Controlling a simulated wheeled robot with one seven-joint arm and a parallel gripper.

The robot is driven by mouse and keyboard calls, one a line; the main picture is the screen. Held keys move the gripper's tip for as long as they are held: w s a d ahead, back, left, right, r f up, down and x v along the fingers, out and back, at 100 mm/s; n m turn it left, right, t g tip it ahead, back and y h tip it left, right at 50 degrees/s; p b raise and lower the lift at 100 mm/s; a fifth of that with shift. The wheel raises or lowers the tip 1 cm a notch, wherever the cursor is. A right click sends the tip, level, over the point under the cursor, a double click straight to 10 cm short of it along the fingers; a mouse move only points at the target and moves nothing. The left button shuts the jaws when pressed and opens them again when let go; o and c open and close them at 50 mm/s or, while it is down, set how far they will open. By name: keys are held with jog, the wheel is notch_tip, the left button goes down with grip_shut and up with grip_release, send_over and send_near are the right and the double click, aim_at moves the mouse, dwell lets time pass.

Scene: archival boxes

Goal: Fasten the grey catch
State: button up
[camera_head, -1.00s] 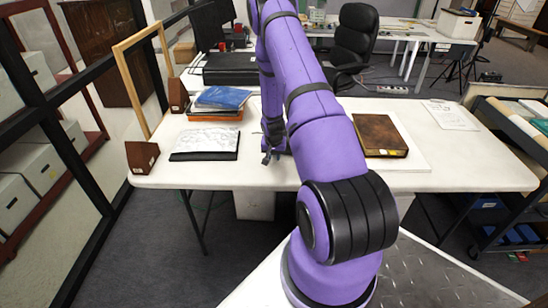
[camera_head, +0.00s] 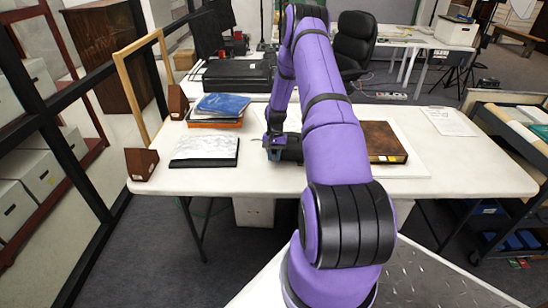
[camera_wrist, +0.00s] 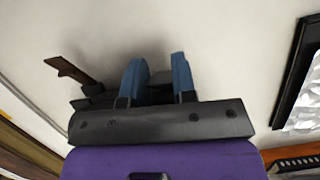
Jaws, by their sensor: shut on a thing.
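My gripper (camera_head: 283,148) is low over the white table, just left of a closed brown book-like box (camera_head: 384,141). In the wrist view its two blue fingers (camera_wrist: 157,66) are shut on a small dark grey piece, mostly hidden between them. This may be the grey catch, but I cannot tell its shape or whether it is fastened. A thin brown strap-like piece (camera_wrist: 72,71) shows left of the fingers in the wrist view, over the pale surface. My arm covers part of the brown box in the head view.
A marbled folder with black edges (camera_head: 205,148) lies left of my gripper. A stack with a blue folder (camera_head: 222,104) is behind it, and a brown wedge (camera_head: 141,163) is at the table's left. The front of the table (camera_head: 230,182) is clear.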

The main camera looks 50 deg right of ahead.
dwell(0.3)
jog(key=o, duration=0.9)
jog(key=v, duration=1)
jog(key=shift+d+r, duration=0.2)
jog(key=shift+r, duration=0.15)
